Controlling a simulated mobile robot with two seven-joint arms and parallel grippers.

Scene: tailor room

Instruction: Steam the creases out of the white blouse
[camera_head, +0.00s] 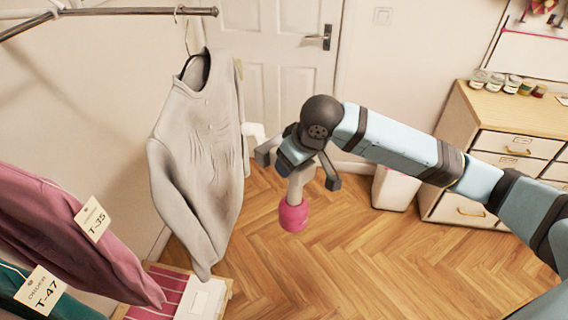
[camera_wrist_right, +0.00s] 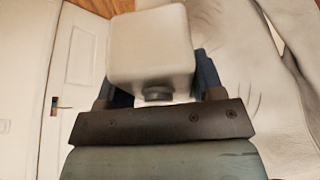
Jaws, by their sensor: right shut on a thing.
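The white blouse (camera_head: 197,150) hangs on a hanger from the rail, with fine creases across its chest. Its pale cloth also fills the right side of the right wrist view (camera_wrist_right: 285,90). My right gripper (camera_head: 298,170) is to the right of the blouse, apart from it in the head view. It is shut on a steamer, whose pink end (camera_head: 293,215) hangs below the fingers. A white blocky part of the steamer (camera_wrist_right: 152,48) shows in the right wrist view, partly hiding the fingers. My left gripper is not in view.
A dark metal rail (camera_head: 120,11) runs along the top left. Pink and teal garments with order tags (camera_head: 93,218) hang at lower left. A striped box (camera_head: 160,292) is below the blouse. A drawer cabinet (camera_head: 510,115) stands right; the wooden floor (camera_head: 345,245) is open.

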